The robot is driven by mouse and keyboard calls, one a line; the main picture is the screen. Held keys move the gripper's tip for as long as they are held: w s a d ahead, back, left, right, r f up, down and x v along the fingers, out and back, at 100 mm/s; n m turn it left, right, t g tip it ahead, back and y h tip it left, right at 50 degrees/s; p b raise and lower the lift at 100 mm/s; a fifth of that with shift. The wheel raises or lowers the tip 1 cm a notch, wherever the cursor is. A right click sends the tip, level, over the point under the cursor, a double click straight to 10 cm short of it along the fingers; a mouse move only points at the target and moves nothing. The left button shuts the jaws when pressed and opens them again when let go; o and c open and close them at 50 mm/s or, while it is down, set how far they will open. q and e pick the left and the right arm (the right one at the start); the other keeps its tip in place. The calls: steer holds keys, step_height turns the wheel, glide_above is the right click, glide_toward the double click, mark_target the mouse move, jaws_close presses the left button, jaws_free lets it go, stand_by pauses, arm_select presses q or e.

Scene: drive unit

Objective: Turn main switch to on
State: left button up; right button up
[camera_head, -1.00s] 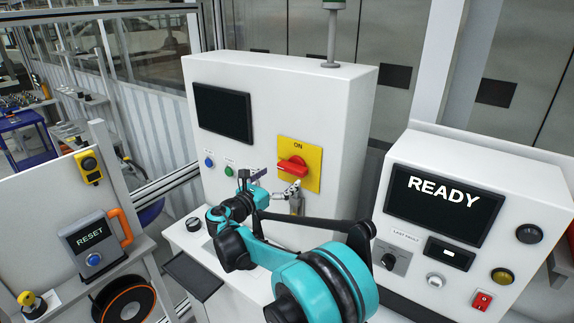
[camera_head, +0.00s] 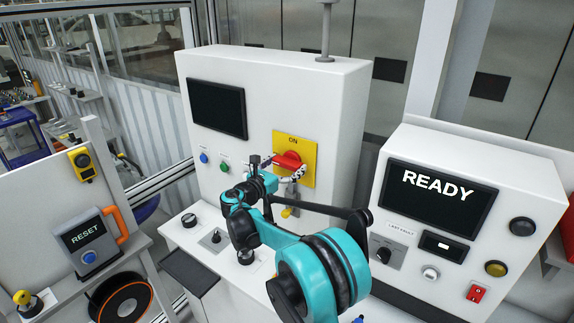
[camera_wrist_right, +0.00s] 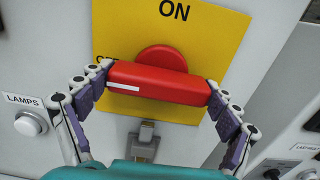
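The main switch is a red rotary handle (camera_head: 288,161) on a yellow plate (camera_head: 308,166) on the white cabinet's front. In the right wrist view the red handle (camera_wrist_right: 158,83) lies nearly level, and its white mark is at the left end, by a partly covered label. "ON" is printed above it. My right gripper (camera_head: 286,168) is at the handle. In the right wrist view its fingers (camera_wrist_right: 159,78) are spread wide, one at each end of the handle; I cannot tell whether they press on it. My left gripper is not in view.
A grey latch (camera_wrist_right: 146,143) sits just below the yellow plate. A dark screen (camera_head: 218,108) and blue and green buttons are to the left. The READY console (camera_head: 470,250) stands close on the right. A RESET box (camera_head: 88,243) is at the left.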

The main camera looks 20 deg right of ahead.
steer(key=shift+m, duration=0.3)
steer(key=m+b, duration=0.1)
steer(key=m, duration=0.2)
steer(key=shift+m, duration=0.4)
steer(key=m+b, duration=0.1)
steer(key=m, duration=0.8)
steer(key=shift+b, duration=0.35)
steer(key=m, duration=0.4)
steer(key=shift+m, duration=0.3)
steer(key=o, duration=0.9)
